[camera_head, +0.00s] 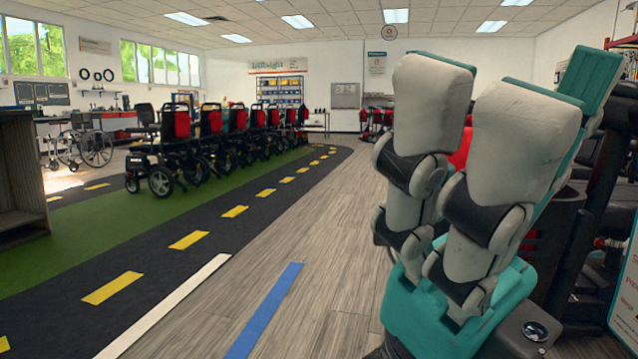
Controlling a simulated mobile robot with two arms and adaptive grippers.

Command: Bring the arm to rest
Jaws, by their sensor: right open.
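My right gripper (482,95) fills the right foreground of the head view. It has grey padded fingers with dark joints on a teal palm. The fingers point up, stand apart and are open, with nothing held between them. My left gripper is not in view.
A row of powered wheelchairs (172,150) with red and teal backs stands on the green strip at the left. A dark lane with yellow dashes (190,240) curves away beside it. Grey wood floor (320,230) is clear in the middle. Dark equipment (590,190) stands behind my gripper.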

